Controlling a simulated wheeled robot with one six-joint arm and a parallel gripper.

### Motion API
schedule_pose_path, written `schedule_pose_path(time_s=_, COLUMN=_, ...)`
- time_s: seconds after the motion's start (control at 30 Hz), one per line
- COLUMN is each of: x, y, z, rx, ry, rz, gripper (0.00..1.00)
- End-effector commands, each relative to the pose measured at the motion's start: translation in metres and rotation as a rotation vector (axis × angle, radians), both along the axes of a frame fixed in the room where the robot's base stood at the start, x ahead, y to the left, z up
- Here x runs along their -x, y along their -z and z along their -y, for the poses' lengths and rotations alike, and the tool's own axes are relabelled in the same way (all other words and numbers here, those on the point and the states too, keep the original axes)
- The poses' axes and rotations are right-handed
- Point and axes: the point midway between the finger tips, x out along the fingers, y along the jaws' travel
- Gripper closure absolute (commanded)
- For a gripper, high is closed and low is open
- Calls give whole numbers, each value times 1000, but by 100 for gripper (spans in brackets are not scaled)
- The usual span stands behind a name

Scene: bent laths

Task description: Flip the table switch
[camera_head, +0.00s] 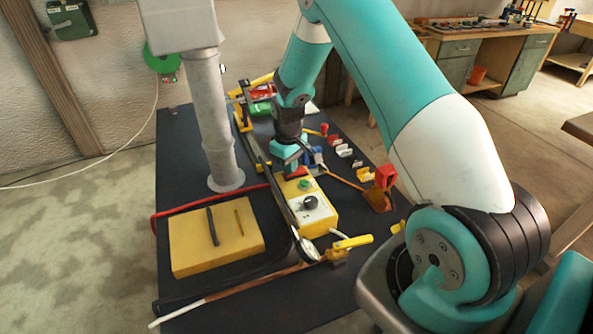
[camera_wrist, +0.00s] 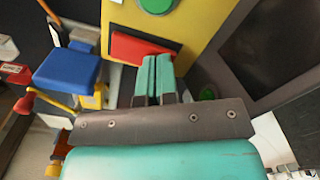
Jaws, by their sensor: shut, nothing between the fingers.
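A yellow control box (camera_head: 322,217) stands on the dark table (camera_head: 185,305). Its top has a black knob on a white plate, a green round button (camera_head: 304,185) and a red rectangular switch (camera_head: 296,172). In the wrist view the red switch (camera_wrist: 138,47) lies just beyond my fingertips, with the green button (camera_wrist: 156,4) past it on the yellow face. My gripper (camera_head: 290,165) points down at the red-switch end of the box. Its two teal fingers (camera_wrist: 157,70) are together and empty. They overlap the red switch's edge in the wrist view; I cannot tell whether they touch it.
A blue block (camera_wrist: 68,70) lies beside the fingers. A grey post (camera_head: 212,130) rises from the table. A yellow-handled clamp (camera_head: 350,243) lies in front. Small red, white and yellow parts lie right.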

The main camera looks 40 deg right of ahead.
Motion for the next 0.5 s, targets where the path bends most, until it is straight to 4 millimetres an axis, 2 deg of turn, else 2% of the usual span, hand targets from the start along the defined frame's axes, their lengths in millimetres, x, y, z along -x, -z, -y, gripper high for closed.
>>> schedule_pose_path(time_s=0.27, x=0, y=5, z=0, rx=0, ry=1, rz=-1, gripper=100)
schedule_pose_path(time_s=0.5, x=1, y=-5, z=0, rx=0, ry=1, rz=-1, gripper=100)
